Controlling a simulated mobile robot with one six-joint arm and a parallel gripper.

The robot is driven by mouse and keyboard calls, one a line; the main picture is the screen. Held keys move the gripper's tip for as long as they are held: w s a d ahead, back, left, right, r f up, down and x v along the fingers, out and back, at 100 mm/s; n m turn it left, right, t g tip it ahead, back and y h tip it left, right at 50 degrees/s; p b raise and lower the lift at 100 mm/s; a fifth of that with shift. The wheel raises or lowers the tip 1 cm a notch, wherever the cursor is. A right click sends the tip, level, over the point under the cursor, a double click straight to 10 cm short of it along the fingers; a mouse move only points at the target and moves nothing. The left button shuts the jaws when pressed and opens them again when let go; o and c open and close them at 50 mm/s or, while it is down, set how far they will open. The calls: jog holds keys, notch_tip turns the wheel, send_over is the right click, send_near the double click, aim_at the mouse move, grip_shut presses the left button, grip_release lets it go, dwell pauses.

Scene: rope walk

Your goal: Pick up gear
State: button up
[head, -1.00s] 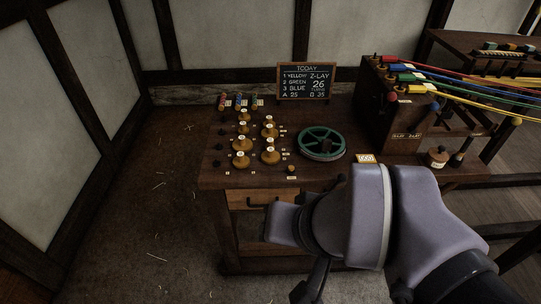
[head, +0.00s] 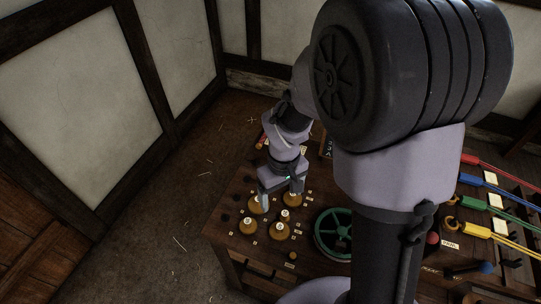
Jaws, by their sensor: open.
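Several brass-coloured round pieces with white tags on top, which look like the gears, stand in rows on the dark wooden bench (head: 222,222). The front ones are a left gear (head: 247,227) and a right gear (head: 279,231). Behind them are another left gear (head: 257,206) and another right gear (head: 291,200). My gripper (head: 280,200) points down over the rear pair with its fingers spread and nothing visible between them. Its fingertips are close to these rear gears; I cannot tell whether they touch. My arm hides the back of the bench.
A green spoked wheel (head: 320,236) lies right of the gears, partly hidden by my arm. Coloured ropes, including a red one (head: 494,166), run from the bench's right side. A small brass knob (head: 292,256) sits near the front edge.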

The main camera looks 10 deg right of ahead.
jog(key=b, duration=0.5)
send_near(280, 226)
jog(key=f, duration=0.5)
jog(key=shift+s+a+f, duration=0.1)
jog(key=shift+a, duration=0.25)
jog(key=f, duration=0.1)
jog(key=f+b, duration=0.1)
jog(key=f, duration=0.1)
jog(key=f+b, duration=0.1)
jog(key=f, duration=0.1)
jog(key=shift+d+f, duration=0.25)
jog(key=shift+d, duration=0.1)
jog(key=shift+r, duration=0.15)
jog(key=shift+c, duration=0.6)
jog(key=c, duration=1.2)
jog(key=shift+o, duration=0.2)
